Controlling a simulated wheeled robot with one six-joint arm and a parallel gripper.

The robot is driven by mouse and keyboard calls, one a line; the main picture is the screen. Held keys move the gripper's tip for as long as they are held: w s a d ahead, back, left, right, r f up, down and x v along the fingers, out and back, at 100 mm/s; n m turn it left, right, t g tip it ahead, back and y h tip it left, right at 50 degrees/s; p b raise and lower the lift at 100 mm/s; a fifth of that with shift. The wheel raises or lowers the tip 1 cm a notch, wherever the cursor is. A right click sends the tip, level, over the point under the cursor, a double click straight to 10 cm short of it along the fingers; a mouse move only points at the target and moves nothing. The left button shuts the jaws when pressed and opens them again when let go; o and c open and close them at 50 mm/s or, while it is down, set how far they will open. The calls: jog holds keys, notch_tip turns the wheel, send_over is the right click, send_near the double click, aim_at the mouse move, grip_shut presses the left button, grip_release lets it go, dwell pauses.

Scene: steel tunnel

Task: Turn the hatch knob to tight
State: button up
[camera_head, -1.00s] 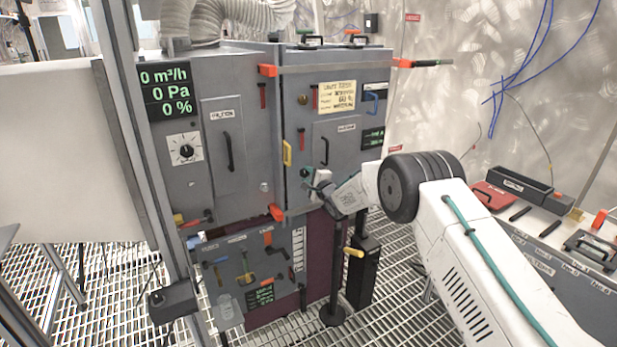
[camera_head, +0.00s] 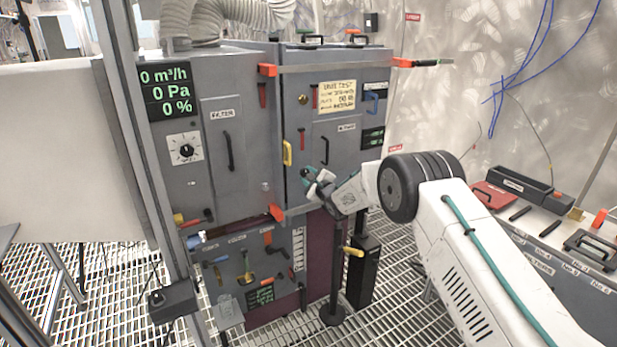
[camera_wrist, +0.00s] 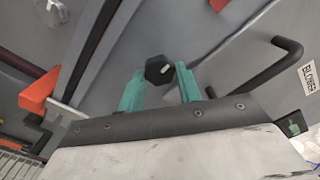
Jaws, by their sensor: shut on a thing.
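The hatch knob (camera_wrist: 158,70) is a small black faceted knob with a white mark on its face, on the grey cabinet front. In the wrist view it shows between the teal fingers of my gripper (camera_wrist: 160,86), which is shut on it. In the head view my gripper (camera_head: 313,184) is at the lower left corner of the blower hatch (camera_head: 340,142), and the fingers hide the knob. I cannot tell from the white mark how tight the knob is.
A black hatch handle (camera_wrist: 270,68) is close to the right of my fingers in the wrist view. An orange latch end (camera_wrist: 40,92) is at the left. In the head view a yellow handle (camera_head: 287,152) is left of my gripper, and a dark post (camera_head: 338,265) stands below.

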jog(key=shift+d+f, duration=0.1)
jog(key=shift+d, duration=0.05)
jog(key=o, duration=1)
jog(key=v, duration=0.7)
jog(key=shift+s+d, duration=0.2)
jog(key=shift+s, duration=0.1)
